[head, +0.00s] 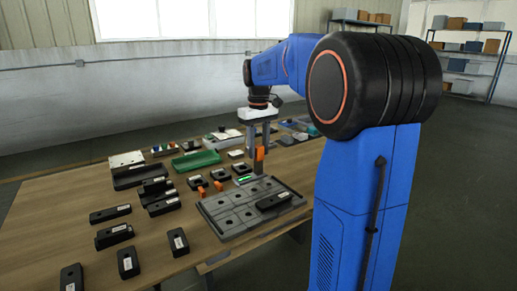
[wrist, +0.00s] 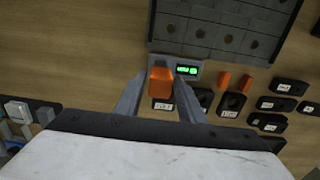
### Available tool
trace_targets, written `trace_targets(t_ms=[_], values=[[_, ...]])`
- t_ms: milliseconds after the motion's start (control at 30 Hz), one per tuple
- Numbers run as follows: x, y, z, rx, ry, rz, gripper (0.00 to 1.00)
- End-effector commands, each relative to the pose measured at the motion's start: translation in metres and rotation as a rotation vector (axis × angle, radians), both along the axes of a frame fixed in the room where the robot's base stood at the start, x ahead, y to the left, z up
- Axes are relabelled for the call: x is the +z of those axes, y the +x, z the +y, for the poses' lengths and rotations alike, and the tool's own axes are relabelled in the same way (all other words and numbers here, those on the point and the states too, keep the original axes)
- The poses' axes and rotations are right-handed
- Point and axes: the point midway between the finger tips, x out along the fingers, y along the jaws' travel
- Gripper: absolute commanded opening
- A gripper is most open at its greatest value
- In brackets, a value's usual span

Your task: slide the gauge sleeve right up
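The gauge sleeve, an orange block (head: 259,153), sits on an upright grey post (head: 258,167) of the gauge at the back edge of the grey tray. In the wrist view the sleeve (wrist: 161,82) shows between the two grey fingertips of my gripper (wrist: 162,78). The gauge base (wrist: 207,68) carries a lit green display (wrist: 186,70), which also shows in the head view (head: 244,178). My gripper (head: 259,142) points down over the post with a finger at each side of the sleeve. The fingers look very close to it; whether they press on it is not clear.
A grey tray with round recesses (head: 232,222) lies in front, with a black block (head: 274,201) on it. Several black labelled blocks (head: 115,235) and a green tray (head: 196,160) are on the wooden table (head: 60,210). Two small orange pieces (wrist: 224,80) lie near the gauge.

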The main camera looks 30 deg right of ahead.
Motion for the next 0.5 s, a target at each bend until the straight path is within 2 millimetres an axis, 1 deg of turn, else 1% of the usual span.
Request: trace_targets(t_ms=[33,67,100,133,267,500], values=[[0.000,0.000,0.000,0.000,0.000,0.000,0.22],[0.000,0.000,0.000,0.000,0.000,0.000,0.15],[0.000,0.000,0.000,0.000,0.000,0.000,0.06],[0.000,0.000,0.000,0.000,0.000,0.000,0.00],[0.001,0.000,0.000,0.000,0.000,-0.001,0.00],[0.026,0.001,0.000,0.000,-0.001,-0.002,0.00]])
